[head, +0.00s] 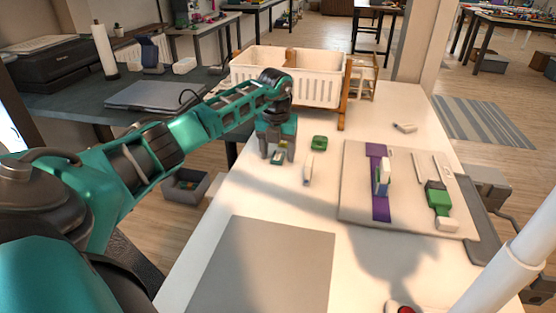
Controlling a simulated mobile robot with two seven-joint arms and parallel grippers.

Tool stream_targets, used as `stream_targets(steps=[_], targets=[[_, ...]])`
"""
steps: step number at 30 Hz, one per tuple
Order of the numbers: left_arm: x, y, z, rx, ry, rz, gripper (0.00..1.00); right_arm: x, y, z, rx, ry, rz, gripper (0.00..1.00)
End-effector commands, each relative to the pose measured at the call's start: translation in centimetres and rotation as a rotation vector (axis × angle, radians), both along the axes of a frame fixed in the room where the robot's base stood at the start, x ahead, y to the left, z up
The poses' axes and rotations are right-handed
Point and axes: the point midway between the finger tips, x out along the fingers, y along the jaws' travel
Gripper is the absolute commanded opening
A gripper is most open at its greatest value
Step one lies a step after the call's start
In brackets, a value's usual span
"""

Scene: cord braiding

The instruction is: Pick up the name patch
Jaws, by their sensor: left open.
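My left gripper (277,157) points down over the left edge of the white table, with its fingers apart. A small green and pale piece (277,157), which may be the name patch, shows between the fingertips. It is too small to read, and I cannot tell whether the fingers touch it. A small whitish upright piece (308,169) stands just right of the gripper. A green piece (319,142) lies behind that one. My right gripper is not in view.
A pale board (353,190) with a purple strip (381,206) and a green clamp-like piece (438,198) lies at right. A white basket (310,82) stands behind the gripper. A grey mat (262,270) lies in front, bare. A white pole (510,270) crosses the lower right.

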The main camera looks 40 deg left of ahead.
Motion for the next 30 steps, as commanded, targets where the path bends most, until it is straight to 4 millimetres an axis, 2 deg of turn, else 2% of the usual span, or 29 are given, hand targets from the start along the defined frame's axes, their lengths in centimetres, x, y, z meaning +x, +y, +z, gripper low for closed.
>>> stream_targets(steps=[6,24,30], targets=[[0.00,0.02,-0.07,0.000,0.000,0.000,0.66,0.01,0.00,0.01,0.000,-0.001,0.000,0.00],[0.00,0.03,-0.03,0.001,0.000,0.000,0.09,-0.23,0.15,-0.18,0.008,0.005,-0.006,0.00],[0.00,0.03,-0.02,0.000,0.000,0.000,0.07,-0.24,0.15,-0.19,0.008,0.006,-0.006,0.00]])
